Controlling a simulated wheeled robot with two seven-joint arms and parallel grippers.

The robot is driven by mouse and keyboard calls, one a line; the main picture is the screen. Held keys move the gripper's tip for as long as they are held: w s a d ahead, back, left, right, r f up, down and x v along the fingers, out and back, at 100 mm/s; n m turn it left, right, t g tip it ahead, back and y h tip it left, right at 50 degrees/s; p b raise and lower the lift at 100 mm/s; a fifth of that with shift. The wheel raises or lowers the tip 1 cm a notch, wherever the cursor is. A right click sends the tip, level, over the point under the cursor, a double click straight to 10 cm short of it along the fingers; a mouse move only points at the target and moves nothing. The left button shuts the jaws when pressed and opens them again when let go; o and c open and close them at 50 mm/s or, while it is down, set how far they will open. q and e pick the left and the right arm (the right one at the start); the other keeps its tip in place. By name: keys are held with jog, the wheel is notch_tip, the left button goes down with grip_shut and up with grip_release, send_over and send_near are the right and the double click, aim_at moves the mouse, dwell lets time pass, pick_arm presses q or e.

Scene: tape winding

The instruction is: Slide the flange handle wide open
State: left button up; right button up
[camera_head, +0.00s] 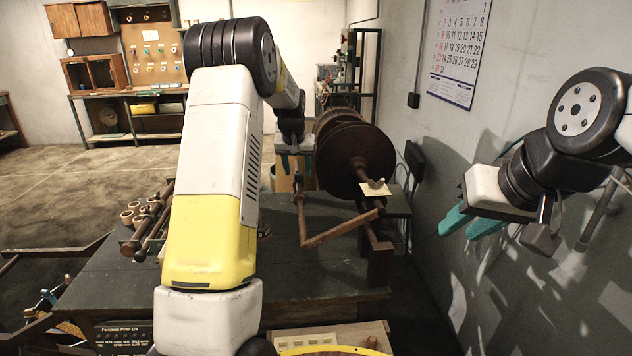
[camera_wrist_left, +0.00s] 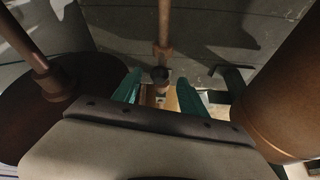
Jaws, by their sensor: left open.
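The flange is a large dark reddish-brown disc (camera_head: 365,158) on the winding machine, right of centre in the head view. My left gripper (camera_head: 297,167) is open beside it, pointing down. In the left wrist view, its teal fingers (camera_wrist_left: 157,95) stand apart on either side of the lower end of a thin brown rod with a dark collar (camera_wrist_left: 161,74). I cannot tell whether this rod is the flange handle or whether the fingers touch it. A dark disc (camera_wrist_left: 40,115) is at the left there. My right gripper (camera_head: 470,225) is open and empty near the right wall.
A dark workbench (camera_head: 310,275) carries the machine and a brown crank-like bar (camera_head: 340,229). Small cups and rods (camera_head: 145,215) sit at its left. A brown cylinder (camera_wrist_left: 285,90) is close at the right in the wrist view. A wall calendar (camera_head: 459,45) hangs behind.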

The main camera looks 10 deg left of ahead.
aim_at(299, 179)
pick_arm(q)
jog(key=x, duration=0.7)
jog(key=shift+f, duration=0.1)
jog(key=shift+c, duration=0.4)
grip_shut()
dwell(0.9)
